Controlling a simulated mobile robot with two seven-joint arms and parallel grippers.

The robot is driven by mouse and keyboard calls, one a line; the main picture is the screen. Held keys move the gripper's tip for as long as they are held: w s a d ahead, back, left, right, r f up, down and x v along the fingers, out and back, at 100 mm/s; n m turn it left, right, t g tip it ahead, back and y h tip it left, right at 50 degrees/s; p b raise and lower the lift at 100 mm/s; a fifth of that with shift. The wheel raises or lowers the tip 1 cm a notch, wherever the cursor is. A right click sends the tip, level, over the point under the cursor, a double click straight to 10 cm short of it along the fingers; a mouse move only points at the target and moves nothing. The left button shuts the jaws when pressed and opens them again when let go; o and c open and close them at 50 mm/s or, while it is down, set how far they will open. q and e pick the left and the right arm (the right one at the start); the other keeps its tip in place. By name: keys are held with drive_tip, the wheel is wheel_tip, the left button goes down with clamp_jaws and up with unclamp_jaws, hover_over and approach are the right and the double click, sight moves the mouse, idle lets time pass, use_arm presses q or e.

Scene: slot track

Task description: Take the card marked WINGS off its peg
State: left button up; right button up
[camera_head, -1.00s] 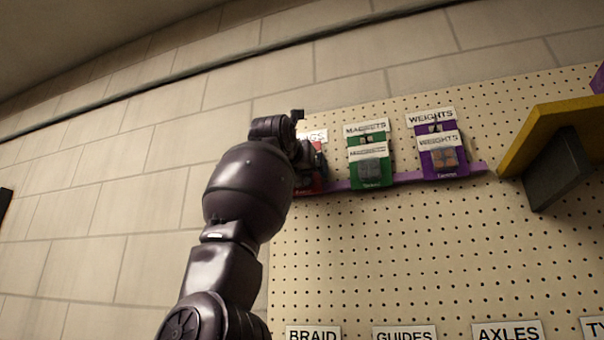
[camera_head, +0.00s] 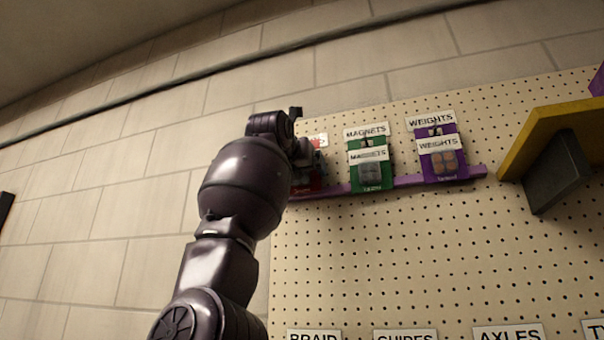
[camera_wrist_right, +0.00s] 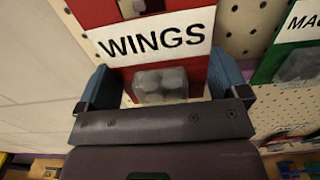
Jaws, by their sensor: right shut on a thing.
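The WINGS card (camera_wrist_right: 115,13) is red with a white label and a clear bubble of grey parts. In the right wrist view it stands between the two blue fingers of my right gripper (camera_wrist_right: 160,80), which is shut on it at its sides. In the head view my right arm hides most of the card (camera_head: 308,184), and only red and white bits show past my right gripper (camera_head: 302,152). The peg is not clear, so I cannot tell whether the card still hangs on it. My left gripper is not in view.
A yellow shelf (camera_head: 545,125) juts out at the far right. Bare block wall lies to the left.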

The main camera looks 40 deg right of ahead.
drive_tip(key=shift+b+v, duration=0.45)
drive_tip(key=shift+v, duration=1.8)
drive_tip(key=shift+r, duration=0.15)
drive_tip(key=b+v, duration=0.1)
drive_tip(key=v, duration=0.5)
